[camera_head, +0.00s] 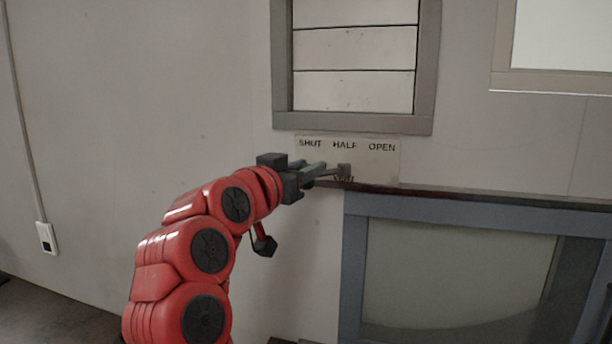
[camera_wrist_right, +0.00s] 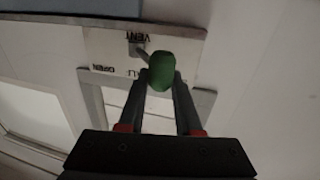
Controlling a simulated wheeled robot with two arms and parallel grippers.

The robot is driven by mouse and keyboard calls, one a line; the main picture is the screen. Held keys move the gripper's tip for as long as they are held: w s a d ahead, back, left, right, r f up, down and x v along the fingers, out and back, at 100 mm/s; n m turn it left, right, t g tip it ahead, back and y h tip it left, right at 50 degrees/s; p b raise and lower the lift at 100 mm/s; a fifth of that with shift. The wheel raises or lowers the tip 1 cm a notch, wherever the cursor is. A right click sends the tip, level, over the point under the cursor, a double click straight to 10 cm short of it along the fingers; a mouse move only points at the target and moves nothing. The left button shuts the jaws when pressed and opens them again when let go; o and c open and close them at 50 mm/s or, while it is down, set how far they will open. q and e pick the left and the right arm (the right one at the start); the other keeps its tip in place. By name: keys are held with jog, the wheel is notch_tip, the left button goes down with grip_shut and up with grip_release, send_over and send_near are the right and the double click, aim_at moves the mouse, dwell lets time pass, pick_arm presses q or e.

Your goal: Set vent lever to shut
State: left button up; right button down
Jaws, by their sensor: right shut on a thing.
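The vent lever (camera_wrist_right: 143,54) is mounted on a pale label plate (camera_head: 385,172) marked SHUT, HALF and OPEN. Its green knob (camera_wrist_right: 161,71) shows in the right wrist view, between the fingertips of my right gripper (camera_head: 318,172). The right gripper (camera_wrist_right: 160,80) is shut on this knob. In the head view the fingers hide most of the lever, and its pivot (camera_head: 344,171) shows beyond them. From the pivot the lever leans toward the SHUT side. I cannot tell whether it lines up exactly with the SHUT mark. My left gripper is not in view.
A slatted vent (camera_head: 353,48) in a grey frame is above the plate. A blue-grey framed panel (camera_head: 354,265) lies below right, under a dark ledge (camera_head: 500,197). A window frame (camera_head: 550,82) is at upper right.

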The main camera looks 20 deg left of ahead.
jog(key=shift+w+a+f, duration=0.1)
dwell(0.6)
jog(key=c, duration=0.9)
grip_release()
jog(key=o, duration=0.3)
jog(key=shift+w+a, duration=0.1)
jog(key=shift+w, duration=0.1)
jog(key=shift+s, duration=0.1)
